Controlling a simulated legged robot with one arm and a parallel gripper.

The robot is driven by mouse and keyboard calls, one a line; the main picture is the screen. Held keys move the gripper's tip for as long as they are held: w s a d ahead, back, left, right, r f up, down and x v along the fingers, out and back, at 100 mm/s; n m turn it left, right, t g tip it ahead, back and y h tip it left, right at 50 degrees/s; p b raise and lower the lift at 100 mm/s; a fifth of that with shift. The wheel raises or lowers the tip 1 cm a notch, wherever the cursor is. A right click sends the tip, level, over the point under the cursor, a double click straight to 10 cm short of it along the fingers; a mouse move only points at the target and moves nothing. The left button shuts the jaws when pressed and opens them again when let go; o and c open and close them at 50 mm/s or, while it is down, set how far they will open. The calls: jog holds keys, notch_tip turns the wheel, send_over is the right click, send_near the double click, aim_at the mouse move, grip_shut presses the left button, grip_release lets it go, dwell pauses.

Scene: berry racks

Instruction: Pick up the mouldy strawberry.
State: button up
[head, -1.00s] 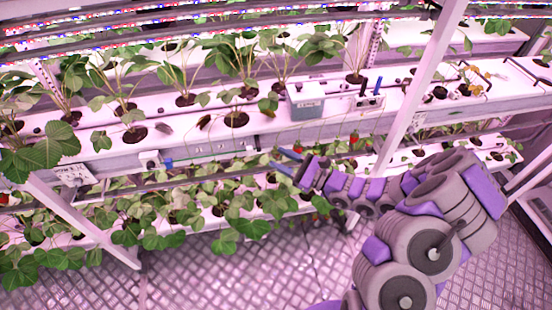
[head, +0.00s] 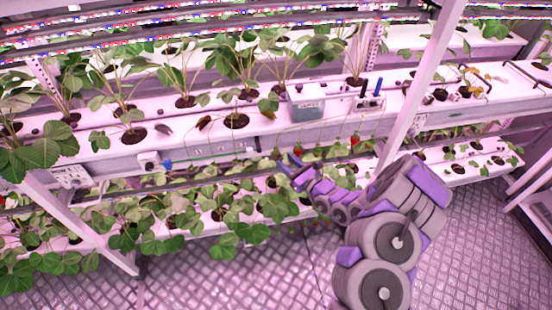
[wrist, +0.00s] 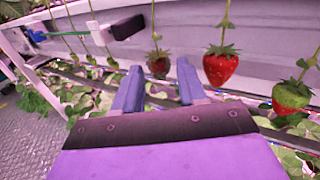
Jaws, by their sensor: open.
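Several strawberries hang on thin stems in front of the rack's pale side. In the wrist view, a dull, dark brownish-red strawberry (wrist: 158,66), which looks like the mouldy one, hangs beyond and between my fingertips. A bright red strawberry (wrist: 220,68) hangs just right of my right finger. A part green, part red strawberry (wrist: 292,96) hangs farther right. My gripper (wrist: 159,76) is open, with nothing held between its blue fingers. In the head view my gripper (head: 286,166) is beside the hanging fruit, below the upper shelf's front edge. The dark fruit is too small to make out clearly there.
The upper shelf (head: 90,150) holds strawberry plants and a grey box (head: 306,104). Leafy plants (head: 150,215) fill the lower shelf. A white post (head: 420,90) stands right of the fruit. A dark block (wrist: 127,28) juts out at upper left in the wrist view.

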aim_at(276, 153)
jog(key=x, duration=0.3)
jog(key=shift+b+x, duration=1.1)
jog(key=shift+x, duration=1.55)
jog(key=shift+s+a+r, duration=0.1)
jog(key=shift+s+a, duration=0.05)
jog(key=c, duration=0.3)
